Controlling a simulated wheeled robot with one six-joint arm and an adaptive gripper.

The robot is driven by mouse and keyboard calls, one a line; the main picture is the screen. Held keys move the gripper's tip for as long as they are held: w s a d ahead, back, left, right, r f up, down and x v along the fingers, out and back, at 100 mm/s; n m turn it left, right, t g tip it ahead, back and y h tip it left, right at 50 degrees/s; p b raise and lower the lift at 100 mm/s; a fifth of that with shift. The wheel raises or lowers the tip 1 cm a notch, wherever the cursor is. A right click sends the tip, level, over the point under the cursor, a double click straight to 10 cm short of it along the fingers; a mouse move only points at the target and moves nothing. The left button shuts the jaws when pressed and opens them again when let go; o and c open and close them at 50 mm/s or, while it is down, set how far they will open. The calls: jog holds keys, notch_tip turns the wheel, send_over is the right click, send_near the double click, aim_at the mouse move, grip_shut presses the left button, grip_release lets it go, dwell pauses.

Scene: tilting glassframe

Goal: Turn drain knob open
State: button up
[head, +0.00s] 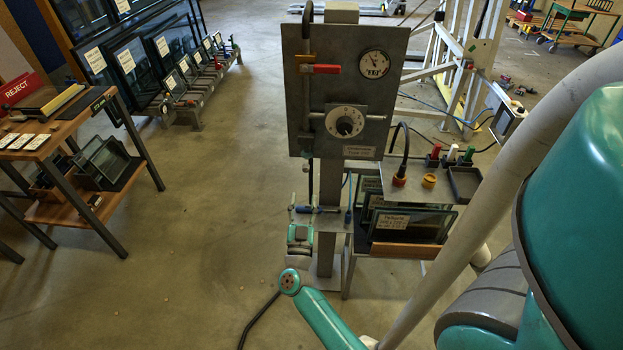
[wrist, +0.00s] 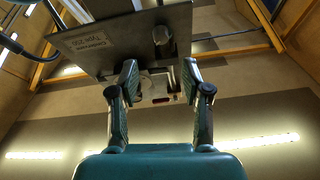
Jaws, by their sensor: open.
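A grey upright panel (head: 296,95) carries a white dial with a black centre knob (head: 344,127). In the wrist view the panel is seen from below, with a dark knob (wrist: 162,36) sticking out. A small blue-handled fitting (head: 318,209) sits on the post below the panel. No readable label marks the drain knob, so I cannot tell which part it is. My gripper (head: 301,209) points up, below the panel and beside the blue fitting. In the wrist view my gripper (wrist: 160,68) is open, its fingers apart below the dark knob. Contact cannot be told.
The panel also has a red lever (head: 320,69) and a round gauge (head: 374,64). A wooden table (head: 62,130) is at the left. The floor between is clear.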

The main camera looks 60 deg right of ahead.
aim_at(306, 171)
jog(key=x, duration=1)
jog(key=shift+w+d+r, duration=0.1)
jog(key=shift+c, duration=0.3)
grip_shut()
